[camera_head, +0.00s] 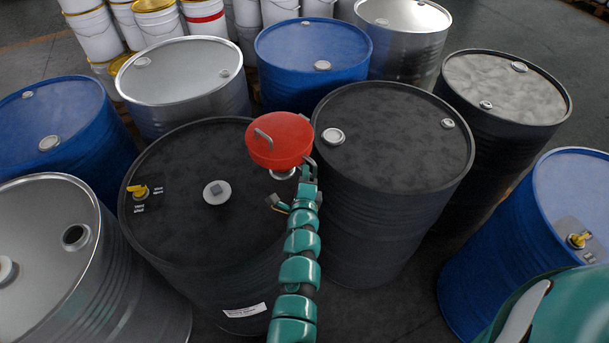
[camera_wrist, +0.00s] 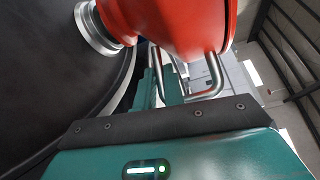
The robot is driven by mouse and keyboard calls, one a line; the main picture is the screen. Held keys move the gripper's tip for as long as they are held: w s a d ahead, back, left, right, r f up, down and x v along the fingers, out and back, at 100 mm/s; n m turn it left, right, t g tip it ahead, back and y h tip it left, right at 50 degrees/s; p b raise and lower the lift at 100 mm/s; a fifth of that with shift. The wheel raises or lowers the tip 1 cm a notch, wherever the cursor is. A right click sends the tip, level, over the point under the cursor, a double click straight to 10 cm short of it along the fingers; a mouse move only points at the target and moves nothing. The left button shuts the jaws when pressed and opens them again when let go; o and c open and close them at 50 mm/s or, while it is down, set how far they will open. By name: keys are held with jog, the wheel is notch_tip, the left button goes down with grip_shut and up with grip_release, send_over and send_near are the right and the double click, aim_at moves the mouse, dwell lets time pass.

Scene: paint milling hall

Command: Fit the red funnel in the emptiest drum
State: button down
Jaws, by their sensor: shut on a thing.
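The red funnel (camera_head: 280,140) has a round lid with a grey handle on top; it also shows in the wrist view (camera_wrist: 185,25). My gripper (camera_head: 308,172) is shut on the funnel's side handle, a bent metal rod (camera_wrist: 214,82). The funnel is over the right edge of a black drum (camera_head: 190,240) with a yellow fitting (camera_head: 138,191) and a grey plug (camera_head: 217,191). Its narrow end meets a silver collar (camera_wrist: 97,28) close to a dark drum top. I cannot tell whether the collar belongs to the funnel or the drum, or whether the spout is inside.
A second black drum (camera_head: 395,135) stands close on the right. A silver drum (camera_head: 45,240) at front left has an open hole. A blue drum (camera_head: 580,200) with a yellow fitting stands at right. More drums and white pails (camera_head: 160,22) crowd the back. Drum fill levels are hidden.

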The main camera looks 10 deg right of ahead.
jog(key=shift+f+b, duration=0.55)
jog(key=shift+f, duration=0.05)
jog(key=c, duration=1.4)
grip_release()
jog(key=shift+s, duration=0.1)
